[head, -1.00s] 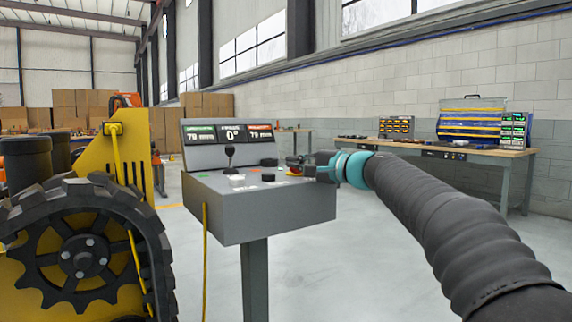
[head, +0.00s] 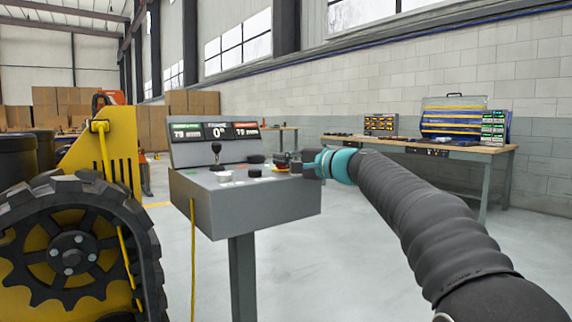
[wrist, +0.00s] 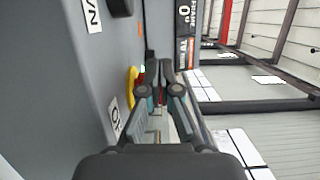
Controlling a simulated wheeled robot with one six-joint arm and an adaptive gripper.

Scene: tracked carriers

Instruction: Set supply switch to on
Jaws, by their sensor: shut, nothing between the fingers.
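A grey control console (head: 265,207) stands on a post in the head view. Its sloped top carries a black joystick (head: 216,150), a white button (head: 224,177), a black knob (head: 255,172) and a red-and-yellow control partly hidden by my gripper. I cannot tell which control is the supply switch. My gripper (head: 281,160) is shut and empty, at the console's right rear. In the wrist view my gripper (wrist: 158,92) has its fingers together beside a yellow part (wrist: 132,88) on the panel; whether they touch is unclear. Cut-off white labels (wrist: 114,118) lie nearby.
A display (head: 216,131) rises at the console's back. A yellow tracked carrier (head: 75,235) stands close on the left, with a yellow cable (head: 193,250) hanging by the console. A workbench (head: 420,151) stands against the right wall. The floor right of the console is clear.

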